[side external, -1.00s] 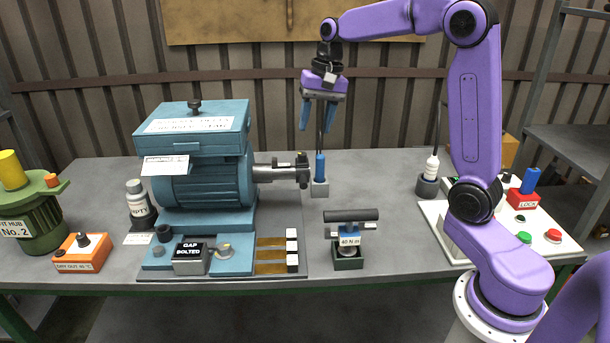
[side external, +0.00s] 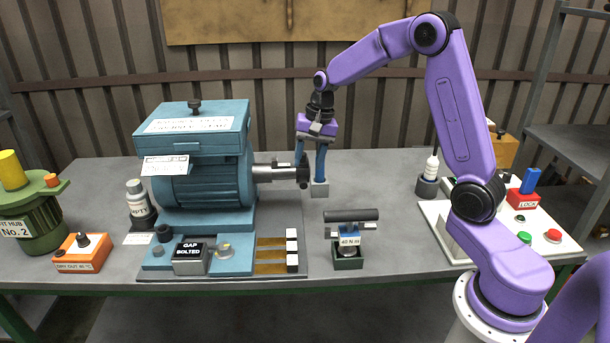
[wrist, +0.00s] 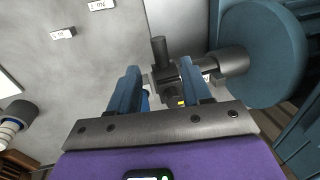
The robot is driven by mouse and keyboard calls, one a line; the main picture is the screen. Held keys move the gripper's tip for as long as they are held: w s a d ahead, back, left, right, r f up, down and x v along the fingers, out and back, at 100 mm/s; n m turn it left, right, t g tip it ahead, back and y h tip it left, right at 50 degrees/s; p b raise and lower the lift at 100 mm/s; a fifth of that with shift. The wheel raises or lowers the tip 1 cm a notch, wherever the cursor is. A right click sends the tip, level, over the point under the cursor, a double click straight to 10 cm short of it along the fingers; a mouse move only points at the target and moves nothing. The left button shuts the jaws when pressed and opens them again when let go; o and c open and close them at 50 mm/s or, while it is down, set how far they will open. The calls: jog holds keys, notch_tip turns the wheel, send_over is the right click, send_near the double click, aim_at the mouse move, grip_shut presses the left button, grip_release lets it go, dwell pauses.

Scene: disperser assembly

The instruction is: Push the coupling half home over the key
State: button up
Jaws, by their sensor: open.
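The blue motor (side external: 205,180) stands on a plate at the left of the bench, with its grey shaft (side external: 270,173) pointing right. A dark coupling half (side external: 303,172) is at the shaft's end; the key cannot be made out. My gripper (side external: 309,168) points down at the shaft end, with its blue fingers spread. In the wrist view the fingers of my gripper (wrist: 160,72) are apart, and the dark coupling part (wrist: 164,82) shows between or below them. The shaft (wrist: 232,61) comes in from the right. Contact with the coupling cannot be told.
A torque tool (side external: 350,240) stands in front, and a white bottle (side external: 431,168) at the right. A gap box (side external: 190,259) sits before the motor. The bench between is clear.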

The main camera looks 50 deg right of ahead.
aim_at(303, 179)
jog(key=shift+w+a+f, duration=0.15)
jog(key=shift+f, duration=0.75)
jog(key=shift+w+a+f, duration=0.1)
jog(key=shift+f, duration=0.75)
jog(key=shift+w+a+f, duration=0.15)
jog(key=shift+f, duration=0.75)
jog(key=shift+c, duration=0.3)
grip_shut()
